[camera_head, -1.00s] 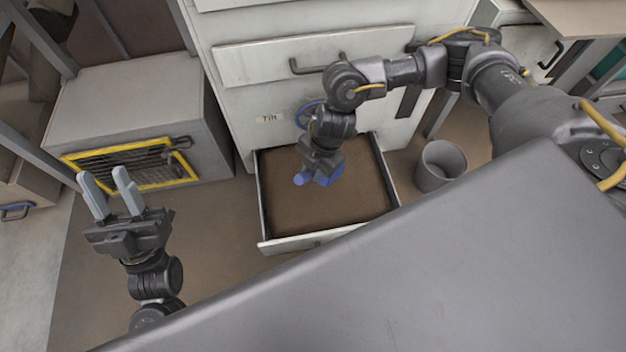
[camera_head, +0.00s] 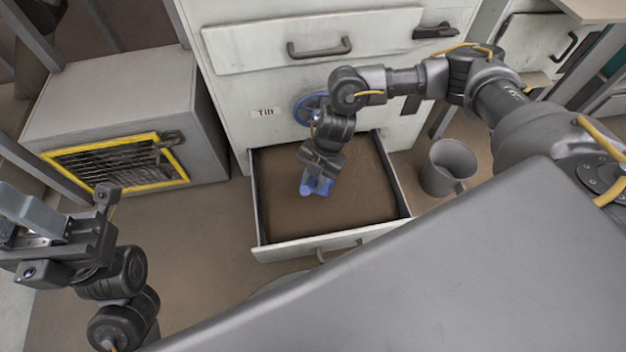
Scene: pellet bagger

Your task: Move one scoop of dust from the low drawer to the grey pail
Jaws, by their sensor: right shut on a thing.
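The low drawer (camera_head: 338,243) is pulled out at the base of the pale cabinet and is filled with brown dust (camera_head: 350,205). My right gripper (camera_head: 321,171) reaches down over it, shut on a blue scoop (camera_head: 317,187). The scoop is at or just above the dust; I cannot tell whether it touches or holds any. The gripper's fingers are mostly hidden. The grey pail (camera_head: 449,166) stands upright on the floor to the right of the drawer. My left gripper (camera_head: 18,222) is open and empty at the left edge, its fingertips partly cut off.
A blue handwheel (camera_head: 309,110) is on the cabinet front, behind my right wrist. A shut drawer with a dark handle (camera_head: 320,47) is above. A grey box with a yellow-framed grille (camera_head: 115,163) stands at left. Floor between it and the drawer is clear.

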